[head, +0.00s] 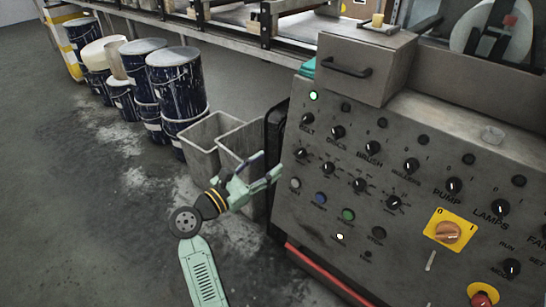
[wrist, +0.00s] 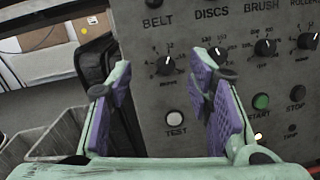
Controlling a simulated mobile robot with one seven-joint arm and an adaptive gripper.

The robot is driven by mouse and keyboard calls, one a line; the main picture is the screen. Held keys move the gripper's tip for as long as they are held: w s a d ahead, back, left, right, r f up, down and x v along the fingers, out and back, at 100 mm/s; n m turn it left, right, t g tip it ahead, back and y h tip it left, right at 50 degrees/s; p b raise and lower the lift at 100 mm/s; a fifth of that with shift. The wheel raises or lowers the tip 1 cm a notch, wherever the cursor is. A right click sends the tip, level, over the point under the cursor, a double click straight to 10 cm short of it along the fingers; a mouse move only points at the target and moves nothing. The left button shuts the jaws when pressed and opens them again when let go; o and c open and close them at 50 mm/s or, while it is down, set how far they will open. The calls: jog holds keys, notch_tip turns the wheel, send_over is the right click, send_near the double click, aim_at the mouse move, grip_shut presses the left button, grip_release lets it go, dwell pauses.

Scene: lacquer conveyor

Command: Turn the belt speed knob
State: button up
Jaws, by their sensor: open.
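The belt speed knob (head: 300,153) is a small black knob with a white pointer line, on the sloped grey control panel (head: 385,235) below the BELT label. In the wrist view the belt speed knob (wrist: 166,66) sits inside a ring of scale marks, beyond and between my fingertips. My gripper (head: 271,163) is open and empty, just left of the panel in the head view. In the wrist view my gripper (wrist: 162,63) has its purple-padded fingers apart on both sides of the knob. The right finger overlaps the discs knob (wrist: 217,53). I see no contact with the belt speed knob.
The white TEST button (wrist: 175,118) is below the knob, and the green START button (wrist: 261,101) is to the right. Grey bins (head: 205,135) stand left of the panel. A metal drawer box (head: 365,65) rises above it. Paint drums (head: 178,85) stand farther back.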

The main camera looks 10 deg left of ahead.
aim_at(299, 154)
jog(key=shift+g, duration=0.4)
jog(key=w+d+f, duration=0.1)
jog(key=w+d, duration=0.1)
jog(key=w+d+f+p, duration=0.1)
jog(key=w+d, duration=0.2)
jog(key=w+d+f+p, duration=0.1)
jog(key=w+d, duration=0.1)
jog(key=w, duration=0.1)
jog(key=shift+w+d, duration=0.15)
jog(key=shift+d, duration=0.1)
jog(key=shift+c, duration=0.6)
grip_shut()
jog(key=shift+p, duration=0.4)
